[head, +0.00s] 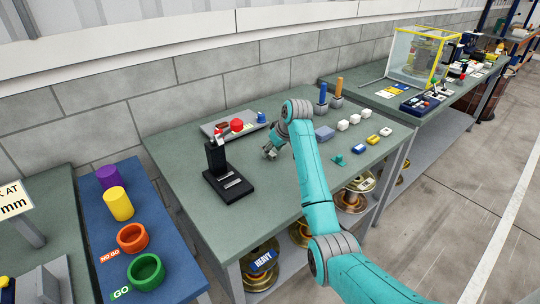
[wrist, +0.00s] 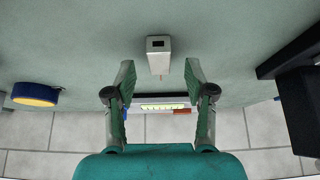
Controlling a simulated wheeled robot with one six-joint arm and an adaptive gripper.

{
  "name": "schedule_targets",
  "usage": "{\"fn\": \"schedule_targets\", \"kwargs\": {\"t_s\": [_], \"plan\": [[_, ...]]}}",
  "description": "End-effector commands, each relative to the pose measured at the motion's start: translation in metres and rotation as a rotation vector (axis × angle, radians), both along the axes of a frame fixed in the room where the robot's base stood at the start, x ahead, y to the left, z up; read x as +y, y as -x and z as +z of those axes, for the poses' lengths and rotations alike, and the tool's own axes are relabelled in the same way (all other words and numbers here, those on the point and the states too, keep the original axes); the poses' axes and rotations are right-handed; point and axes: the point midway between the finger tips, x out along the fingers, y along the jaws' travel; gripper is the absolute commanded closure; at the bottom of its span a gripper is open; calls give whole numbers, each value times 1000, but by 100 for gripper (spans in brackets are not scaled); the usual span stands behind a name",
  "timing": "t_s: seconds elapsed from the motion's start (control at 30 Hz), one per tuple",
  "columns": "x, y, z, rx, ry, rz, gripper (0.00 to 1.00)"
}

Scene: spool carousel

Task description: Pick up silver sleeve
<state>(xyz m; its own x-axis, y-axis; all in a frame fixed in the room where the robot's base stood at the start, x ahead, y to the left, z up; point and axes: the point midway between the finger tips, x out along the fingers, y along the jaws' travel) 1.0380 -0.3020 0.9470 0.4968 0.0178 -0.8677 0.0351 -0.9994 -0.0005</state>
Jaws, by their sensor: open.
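A small silver block-like piece with a dark rectangular opening in its end, which looks like the silver sleeve (wrist: 158,62), stands on the green bench top in the wrist view. My gripper (wrist: 159,82) is open, its two fingers spread to left and right. The sleeve lies in line with the gap between the fingertips, mostly beyond them, and no finger visibly touches it. In the head view my gripper (head: 271,153) is low over the middle of the green bench. There I cannot tell the sleeve apart from the gripper.
A black stand (head: 232,187) is left of my gripper in the head view. A grey tray (head: 215,128) with a red knob (head: 237,125) lies near the wall. Several small blocks, including a yellow one (head: 373,139), stand to the right. The bench front is mostly clear.

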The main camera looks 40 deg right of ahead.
Motion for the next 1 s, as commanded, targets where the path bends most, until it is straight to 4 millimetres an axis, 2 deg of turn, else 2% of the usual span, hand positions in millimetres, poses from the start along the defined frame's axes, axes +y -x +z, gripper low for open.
{"fn": "schedule_targets", "kwargs": {"t_s": [0.13, 0.4, 0.43, 0.47, 0.63, 1.0], "plan": [[0, -7, -13, 1, 0, 0, 46], [0, -9, -16, 0, 1, 0, 46], [0, -9, -15, 0, 1, 0, 48], [0, -9, -15, 0, 1, 0, 56], [0, -9, -15, 0, 1, 0, 98], [0, -9, -12, -1, 1, 0, 100]]}}
